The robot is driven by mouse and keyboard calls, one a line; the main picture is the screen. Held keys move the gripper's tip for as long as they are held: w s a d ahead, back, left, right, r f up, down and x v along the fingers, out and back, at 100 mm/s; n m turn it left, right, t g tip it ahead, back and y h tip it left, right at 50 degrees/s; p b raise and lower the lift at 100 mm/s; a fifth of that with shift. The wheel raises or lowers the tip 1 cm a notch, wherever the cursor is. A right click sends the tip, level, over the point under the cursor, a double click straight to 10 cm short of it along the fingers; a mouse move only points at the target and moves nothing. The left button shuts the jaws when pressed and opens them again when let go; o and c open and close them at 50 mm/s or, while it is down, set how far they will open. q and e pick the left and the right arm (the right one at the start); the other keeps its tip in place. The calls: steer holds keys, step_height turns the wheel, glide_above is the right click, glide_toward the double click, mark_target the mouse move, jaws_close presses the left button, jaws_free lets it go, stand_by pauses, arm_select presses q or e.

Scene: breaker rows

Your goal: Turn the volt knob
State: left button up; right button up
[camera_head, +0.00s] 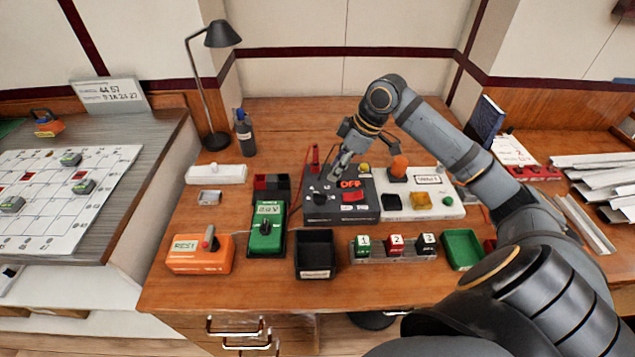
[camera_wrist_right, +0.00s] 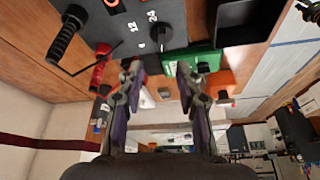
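The volt knob is a black round knob (camera_wrist_right: 162,34) on a dark grey control box (camera_wrist_right: 115,30), with the marks 12 and 24 beside it in the right wrist view. In the head view the knob (camera_head: 320,199) sits at the left of the box (camera_head: 355,214), below my right gripper (camera_head: 332,176). My right gripper (camera_wrist_right: 160,78) is open, its two fingers spread apart with nothing between them. The knob lies just beyond the fingertips, and the gripper looks clear of it. My left gripper is in neither view.
The box also carries a red OFF display (camera_head: 350,184) and a red switch (camera_head: 354,196). A green meter (camera_head: 266,241) stands left of it, a black bin (camera_head: 314,262) in front, and a white panel (camera_head: 449,209) to the right.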

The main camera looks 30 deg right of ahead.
mark_target(321, 193)
steer(key=x, duration=1)
steer(key=shift+s+a, duration=0.1)
steer(key=shift+s, duration=0.05)
steer(key=shift+f, duration=0.1)
steer(key=shift+c, duration=1.1)
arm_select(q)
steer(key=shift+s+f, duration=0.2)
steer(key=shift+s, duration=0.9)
arm_select(e)
jaws_close()
